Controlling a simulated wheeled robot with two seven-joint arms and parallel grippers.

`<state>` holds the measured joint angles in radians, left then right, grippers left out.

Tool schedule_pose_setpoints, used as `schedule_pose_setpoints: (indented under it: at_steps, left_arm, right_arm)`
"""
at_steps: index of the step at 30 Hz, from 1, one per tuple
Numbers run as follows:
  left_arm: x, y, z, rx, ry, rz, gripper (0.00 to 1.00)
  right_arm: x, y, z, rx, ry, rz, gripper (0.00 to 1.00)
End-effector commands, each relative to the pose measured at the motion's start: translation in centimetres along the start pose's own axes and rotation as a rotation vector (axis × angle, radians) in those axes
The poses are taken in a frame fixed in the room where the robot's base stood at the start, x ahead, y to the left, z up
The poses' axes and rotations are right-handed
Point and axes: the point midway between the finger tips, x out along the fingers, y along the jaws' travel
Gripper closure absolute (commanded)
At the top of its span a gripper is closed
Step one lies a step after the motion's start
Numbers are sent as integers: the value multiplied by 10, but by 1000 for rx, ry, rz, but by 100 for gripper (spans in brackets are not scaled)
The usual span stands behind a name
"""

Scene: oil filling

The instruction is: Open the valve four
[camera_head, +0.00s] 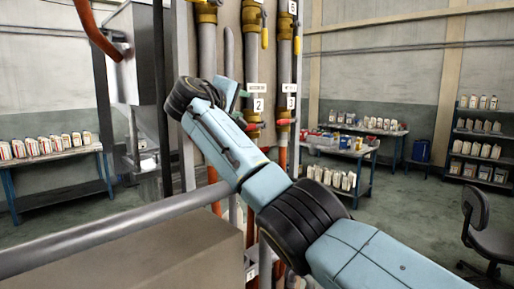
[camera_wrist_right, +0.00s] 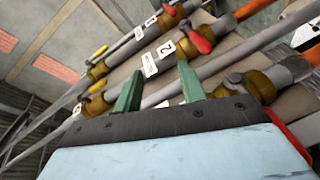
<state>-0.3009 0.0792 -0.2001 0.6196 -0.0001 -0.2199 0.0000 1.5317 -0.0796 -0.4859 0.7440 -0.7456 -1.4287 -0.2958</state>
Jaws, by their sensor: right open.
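No label clearly reading 4 shows. In the head view, upper brass valves with yellow handles sit on the vertical pipes: a middle valve (camera_head: 251,18) and a right valve (camera_head: 285,27) below a label 5. The middle valve's label is cut off at the top edge. Below are the valve labelled 2 (camera_head: 253,118) and the valve labelled 3 (camera_head: 283,117), with red handles. My right gripper (camera_head: 234,94) is beside the pipes, between these rows. In the wrist view its green fingers (camera_wrist_right: 158,86) are apart, with nothing visibly held; pipes pass behind them. My left gripper is not in view.
A grey pipe (camera_head: 110,233) crosses the lower left above a brown box (camera_head: 175,255). Tables with bottles stand at the left (camera_head: 55,155) and right (camera_head: 350,150). A shelf (camera_head: 480,140) and a chair (camera_head: 483,225) are at far right. The pipes are close together.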

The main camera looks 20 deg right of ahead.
Motion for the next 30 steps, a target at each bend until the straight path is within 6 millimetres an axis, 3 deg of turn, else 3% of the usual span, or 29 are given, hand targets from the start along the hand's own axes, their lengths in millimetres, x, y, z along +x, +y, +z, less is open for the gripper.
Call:
schedule_pose_setpoints:
  at_steps: [18,30]
  left_arm:
    - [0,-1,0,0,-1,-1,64]
    - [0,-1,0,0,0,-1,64]
  right_arm:
    - [68,-87,46,-58,-34,-99,59]
    - [80,-104,56,-67,-39,-118,59]
